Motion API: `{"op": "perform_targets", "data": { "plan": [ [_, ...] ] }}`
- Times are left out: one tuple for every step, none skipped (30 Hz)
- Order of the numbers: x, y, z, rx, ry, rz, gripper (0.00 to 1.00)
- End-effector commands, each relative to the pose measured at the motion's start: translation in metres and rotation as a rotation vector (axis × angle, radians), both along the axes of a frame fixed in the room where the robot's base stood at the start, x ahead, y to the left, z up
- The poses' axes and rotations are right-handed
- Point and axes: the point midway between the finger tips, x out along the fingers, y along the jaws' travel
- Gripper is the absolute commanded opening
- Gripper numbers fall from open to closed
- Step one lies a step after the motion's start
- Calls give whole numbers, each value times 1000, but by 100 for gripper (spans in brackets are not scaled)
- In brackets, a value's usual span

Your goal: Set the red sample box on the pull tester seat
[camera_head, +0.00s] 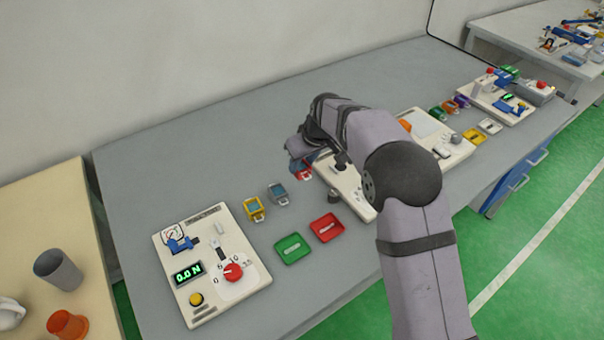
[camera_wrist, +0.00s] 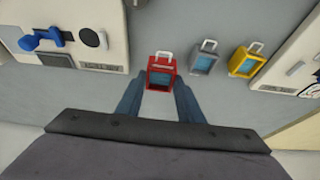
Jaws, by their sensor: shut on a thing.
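The red sample box (camera_wrist: 161,76), with a pale handle and a blue-grey window, is between the fingertips of my gripper (camera_wrist: 161,82) in the wrist view. My gripper is shut on it. In the head view the red box (camera_head: 304,173) shows just under my gripper (camera_head: 300,163), partly hidden by it, near the middle machine. I cannot tell whether it touches the table. The pull tester (camera_head: 208,266), a cream panel with a green 0.0 N display, a red knob and a blue fixture (camera_head: 182,244), stands at the left. I cannot make out its seat clearly.
A grey box (camera_head: 278,194) and a yellow box (camera_head: 254,209) stand between my gripper and the tester. A green tray (camera_head: 292,248) and a red tray (camera_head: 327,228) lie in front. Another cream machine (camera_head: 346,186) is partly hidden by my arm. The table's left rear is clear.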

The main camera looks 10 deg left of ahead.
Motion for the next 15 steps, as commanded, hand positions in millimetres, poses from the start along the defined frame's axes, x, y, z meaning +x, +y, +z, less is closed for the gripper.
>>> {"op": "perform_targets", "data": {
  "plan": [
    [1,1,9,3,-5,1,12],
    [1,1,14,3,-5,1,12],
    [1,1,20,2,-4,1,12],
    [1,0,24,2,-4,0,12],
    [1,0,28,2,-4,0,12],
    [1,1,33,3,-3,0,12],
    [1,0,36,1,-1,0,12],
    [1,0,39,1,-1,0,12],
    [1,0,42,1,-1,0,12],
    [0,0,44,1,-1,0,12],
    [0,0,46,0,0,0,12],
    [0,0,47,0,0,0,12],
    [0,0,48,0,0,0,12],
    [0,0,49,0,0,0,12],
    [0,0,49,0,0,0,12]
  ]
}}
